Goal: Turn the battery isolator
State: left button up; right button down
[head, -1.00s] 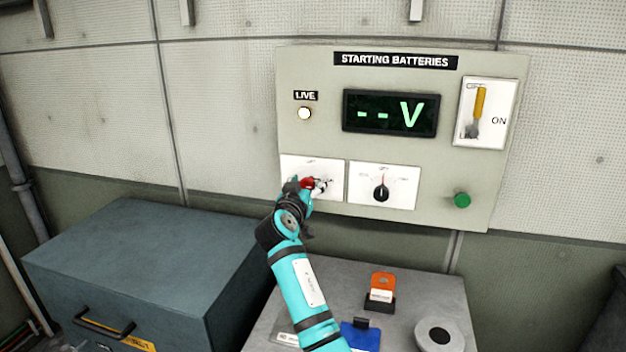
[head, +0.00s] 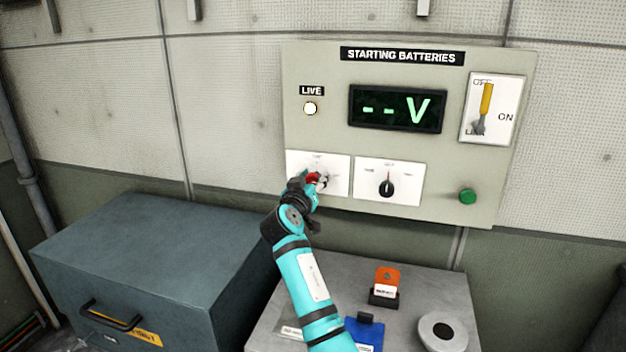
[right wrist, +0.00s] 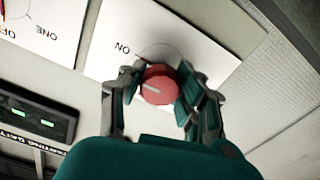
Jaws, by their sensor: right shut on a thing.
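The battery isolator is a red round knob on a white plate (head: 335,162) at the lower left of the starting batteries panel. In the right wrist view the red knob (right wrist: 158,84) shows a pale pointer mark, and the word ON is on the plate near it. My right gripper (head: 317,180) is at the knob, its two fingers on either side of it and shut on it. In the head view the gripper hides much of the knob and the plate's lettering. My left gripper is not in view.
The grey panel (head: 300,60) also carries a lit LIVE lamp (head: 310,108), a display (head: 397,108) reading "-- V", a black selector knob (head: 387,188), a yellow-handled lever (head: 486,100) and a green button (head: 467,196). A blue-grey chest (head: 150,235) stands at left.

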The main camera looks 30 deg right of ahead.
jog(key=n+p, duration=0.1)
jog(key=n, duration=0.3)
jog(key=shift+r+p, duration=0.15)
jog(key=shift+p, duration=0.15)
jog(key=n+p, duration=0.2)
jog(key=n, duration=0.2)
jog(key=shift+n, duration=0.4)
jog(key=n+p, duration=0.4)
jog(key=n, duration=0.1)
jog(key=shift+n+p, duration=1)
jog(key=shift+n, duration=0.8)
jog(key=shift+f+n, duration=0.2)
jog(key=shift+n, duration=0.1)
